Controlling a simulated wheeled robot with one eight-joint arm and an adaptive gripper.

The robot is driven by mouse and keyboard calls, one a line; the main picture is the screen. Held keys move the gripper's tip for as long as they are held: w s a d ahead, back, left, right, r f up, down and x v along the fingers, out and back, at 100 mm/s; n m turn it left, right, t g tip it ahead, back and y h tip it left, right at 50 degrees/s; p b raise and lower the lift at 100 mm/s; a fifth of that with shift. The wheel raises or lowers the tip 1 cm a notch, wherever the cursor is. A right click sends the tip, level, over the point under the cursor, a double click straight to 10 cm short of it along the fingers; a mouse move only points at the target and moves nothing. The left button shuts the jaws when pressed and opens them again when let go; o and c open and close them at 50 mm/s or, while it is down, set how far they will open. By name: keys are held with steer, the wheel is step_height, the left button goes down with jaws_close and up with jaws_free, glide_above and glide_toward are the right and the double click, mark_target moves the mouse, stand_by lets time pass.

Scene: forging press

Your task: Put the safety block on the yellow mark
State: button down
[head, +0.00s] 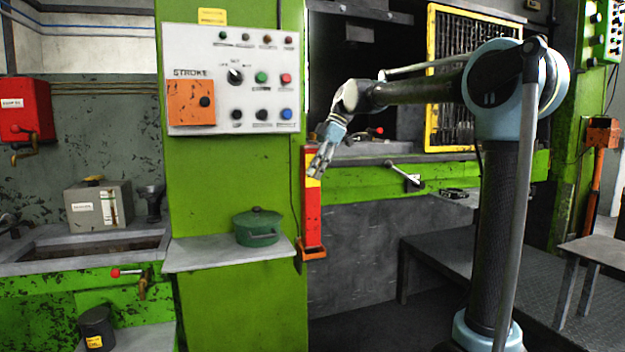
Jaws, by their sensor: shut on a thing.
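The safety block (312,212) appears to be the tall red-orange bar with a yellow band near its top. It stands upright against the right edge of the green column, its lower end at an orange bracket (312,252). My gripper (320,168) is at the upper part of the bar, its fingers angled down and shut on it. The fingers hide part of the yellow band. I cannot make out a yellow mark on the press bed (365,150), which my arm partly covers.
The green column (235,170) carries a control panel (230,80). A green pot (258,228) stands on a shelf (215,252) left of the bar. A red-knobbed lever (376,131) stands on the bed, and another lever (405,175) sticks out at its front. A yellow-framed guard (432,80) is behind my arm.

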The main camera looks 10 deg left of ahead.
steer(key=shift+w+a+f, duration=0.15)
steer(key=shift+f, duration=1.4)
steer(key=c, duration=0.9)
jaws_free()
steer(key=shift+f, duration=0.1)
steer(key=v, duration=1.7)
steer(key=shift+w+r, duration=0.2)
steer(key=shift+r, duration=0.1)
